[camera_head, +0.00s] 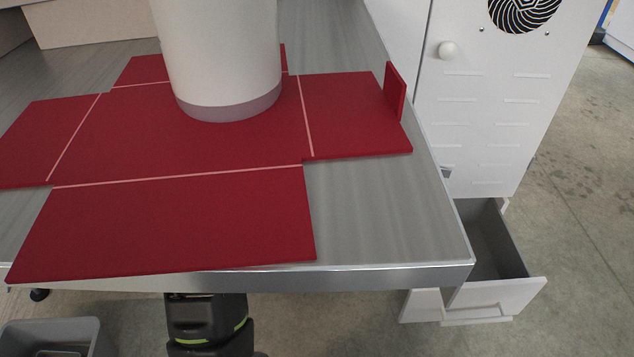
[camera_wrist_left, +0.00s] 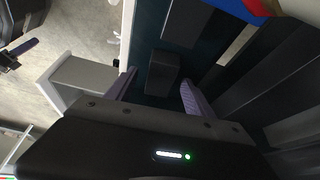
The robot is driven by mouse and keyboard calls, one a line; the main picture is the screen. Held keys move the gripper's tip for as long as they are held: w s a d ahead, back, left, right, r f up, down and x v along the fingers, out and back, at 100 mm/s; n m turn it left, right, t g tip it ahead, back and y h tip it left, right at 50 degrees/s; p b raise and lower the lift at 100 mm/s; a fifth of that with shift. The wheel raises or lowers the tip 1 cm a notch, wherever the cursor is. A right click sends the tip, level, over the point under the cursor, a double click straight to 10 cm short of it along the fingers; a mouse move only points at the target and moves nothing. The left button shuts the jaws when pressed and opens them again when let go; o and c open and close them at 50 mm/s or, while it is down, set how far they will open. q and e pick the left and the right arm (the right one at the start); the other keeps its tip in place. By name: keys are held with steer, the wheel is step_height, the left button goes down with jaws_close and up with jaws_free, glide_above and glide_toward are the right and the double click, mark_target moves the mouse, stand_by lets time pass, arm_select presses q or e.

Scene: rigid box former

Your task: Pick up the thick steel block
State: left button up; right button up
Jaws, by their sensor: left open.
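A dark grey block (camera_wrist_left: 163,73), which looks like the thick steel block, shows in the left wrist view on a dark surface. My left gripper (camera_wrist_left: 158,80) is open, with one purple finger on each side of the block in the picture. A gap shows between the block and each finger. I cannot tell how far the fingertips reach down beside it. The head view shows neither the block nor the left gripper. At the left edge of the wrist view, a dark part with a purple finger looks like my right gripper (camera_wrist_left: 20,50); its opening is unclear.
A red flat box blank (camera_head: 180,215) lies on the grey metal table (camera_head: 375,210) under a white cylinder (camera_head: 220,50). A cabinet (camera_head: 490,130) and an open drawer (camera_head: 495,285) stand right of the table. Another dark block (camera_wrist_left: 186,22) lies near the first. A grey bin (camera_head: 80,335) stands lower left.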

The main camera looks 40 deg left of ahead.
arm_select(q)
steer(key=shift+f, duration=0.1)
steer(key=shift+c, duration=0.2)
stand_by(0.4)
jaws_close()
stand_by(0.5)
